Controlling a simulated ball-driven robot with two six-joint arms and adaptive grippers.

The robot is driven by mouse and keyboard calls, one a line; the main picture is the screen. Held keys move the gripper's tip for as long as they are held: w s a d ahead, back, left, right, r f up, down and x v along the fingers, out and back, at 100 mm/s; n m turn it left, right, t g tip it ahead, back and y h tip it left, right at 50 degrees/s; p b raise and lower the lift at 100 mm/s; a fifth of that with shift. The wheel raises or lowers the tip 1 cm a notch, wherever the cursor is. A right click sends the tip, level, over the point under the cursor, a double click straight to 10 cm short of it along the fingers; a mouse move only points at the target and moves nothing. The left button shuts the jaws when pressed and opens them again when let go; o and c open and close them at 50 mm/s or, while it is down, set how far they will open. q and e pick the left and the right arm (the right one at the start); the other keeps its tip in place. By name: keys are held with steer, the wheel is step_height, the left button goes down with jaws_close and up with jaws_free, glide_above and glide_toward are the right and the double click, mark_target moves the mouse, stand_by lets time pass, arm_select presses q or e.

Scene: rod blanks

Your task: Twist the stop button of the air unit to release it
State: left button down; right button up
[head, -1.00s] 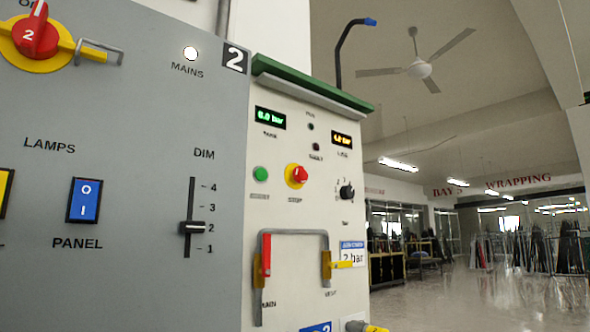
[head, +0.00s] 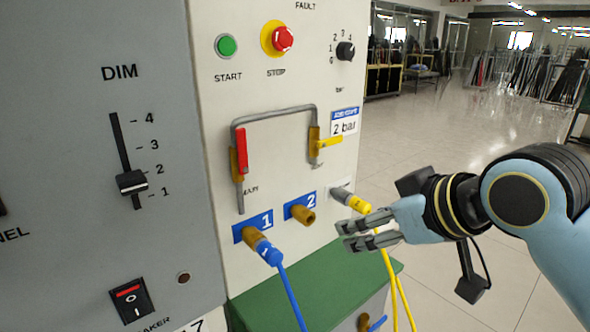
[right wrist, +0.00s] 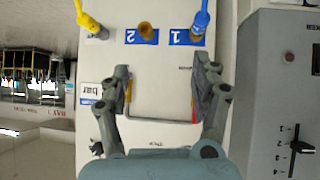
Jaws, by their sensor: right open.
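The red stop button (head: 282,39) sits on a yellow collar on the white front of the air unit (head: 225,100), above the label STOP. The green start button (head: 226,46) is to its left and the black pressure knob (head: 345,50) to its right. My right gripper (head: 352,234) is open and empty, in front of the lower right of the unit, well below the stop button. In the right wrist view its two fingers (right wrist: 163,82) are spread, with the unit's face beyond them; I cannot see the stop button there. My left gripper is not in view.
A grey pipe loop (head: 275,113) with red and yellow valve handles stands out below the buttons. A blue hose (head: 290,295) and a yellow hose (head: 391,280) hang from lower ports. A grey panel (head: 60,120) is at left; floor space is clear at right.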

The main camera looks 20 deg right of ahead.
steer(key=w+a+r+n+t+y, duration=0.15)
steer(key=w+r+t, duration=0.25)
steer(key=w+r, duration=0.65)
steer(key=n+t+y, duration=0.2)
steer(key=t+y, duration=0.1)
glide_toward(286, 41)
steer(key=shift+m, duration=0.25)
steer(key=p+x, duration=0.2)
steer(key=x, duration=0.6)
steer(key=shift+w+a, duration=0.1)
steer(key=shift+w, duration=0.2)
steer(key=shift+w+a, duration=0.25)
steer(key=shift+w, duration=0.35)
